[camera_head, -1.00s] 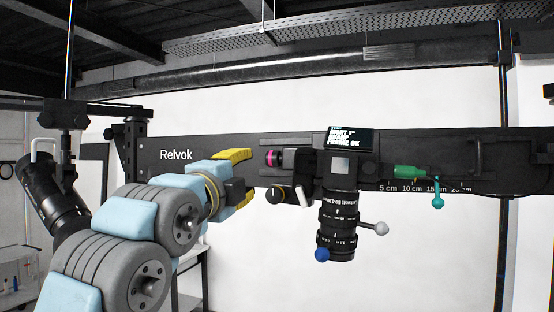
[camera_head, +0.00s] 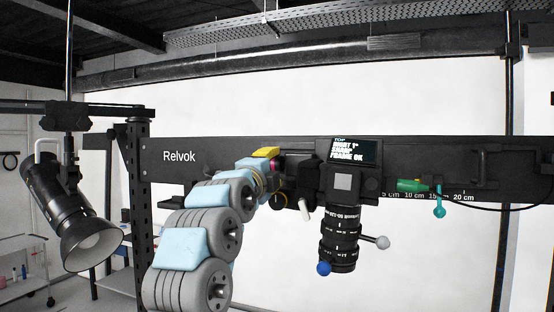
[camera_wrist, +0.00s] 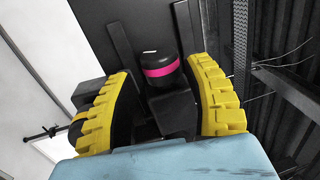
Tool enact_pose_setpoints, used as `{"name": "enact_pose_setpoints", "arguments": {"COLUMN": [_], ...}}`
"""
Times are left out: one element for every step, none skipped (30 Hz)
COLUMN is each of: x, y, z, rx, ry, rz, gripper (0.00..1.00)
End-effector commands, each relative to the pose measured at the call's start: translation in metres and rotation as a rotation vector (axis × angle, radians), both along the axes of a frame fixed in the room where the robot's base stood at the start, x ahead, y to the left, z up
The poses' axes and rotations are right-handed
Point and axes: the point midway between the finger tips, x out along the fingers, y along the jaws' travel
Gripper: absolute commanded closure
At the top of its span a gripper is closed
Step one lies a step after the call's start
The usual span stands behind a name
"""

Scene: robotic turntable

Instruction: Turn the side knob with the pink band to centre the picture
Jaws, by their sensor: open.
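The side knob with the pink band (camera_wrist: 162,70) shows in the wrist view, black with a bright pink ring and a short white mark on top. My gripper (camera_wrist: 164,82) is open, with one yellow finger on each side of the knob and a visible gap to the left finger. The right finger is close to it; I cannot tell if they touch. In the head view my gripper (camera_head: 268,160) is at the left side of the camera unit (camera_head: 343,181), and the knob is mostly hidden there. A small screen (camera_head: 355,150) on top shows text, including "FRAME OK".
A lens (camera_head: 340,238) hangs below the unit, with a blue ball (camera_head: 324,268) and a grey ball lever (camera_head: 382,242). A green handle (camera_head: 412,185) and teal knob (camera_head: 439,210) are to the right.

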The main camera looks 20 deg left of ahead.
Motion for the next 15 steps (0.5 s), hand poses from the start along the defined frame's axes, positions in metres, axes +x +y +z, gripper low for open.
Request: {"name": "enact_pose_setpoints", "arguments": {"x": [0.005,0.007,0.010,0.013,0.015,0.018,0.020,0.021,0.023,0.024,0.025,0.026,0.026,0.027,0.027], "y": [0.000,0.000,0.000,0.000,0.000,0.000,0.000,0.000,0.000,0.000,0.000,-0.001,-0.001,0.000,0.000], "z": [0.004,0.005,0.005,0.006,0.006,0.006,0.006,0.006,0.007,0.007,0.007,0.007,0.006,0.006,0.006], "rx": [0.000,0.001,0.001,0.000,0.000,0.000,0.000,0.000,0.001,0.001,0.001,0.002,0.002,0.002,0.002], "ry": [0.001,0.000,-0.001,-0.001,-0.001,-0.001,-0.001,-0.001,-0.001,-0.001,-0.001,-0.002,-0.002,-0.002,-0.002], "rz": [-0.001,-0.001,-0.001,-0.001,-0.001,-0.001,-0.001,-0.001,-0.001,-0.002,-0.002,-0.002,-0.001,-0.001,-0.001], "gripper": [0.49,0.49,0.49,0.49,0.49,0.49,0.49,0.49,0.49,0.49,0.49,0.49,0.49,0.49,0.49]}}
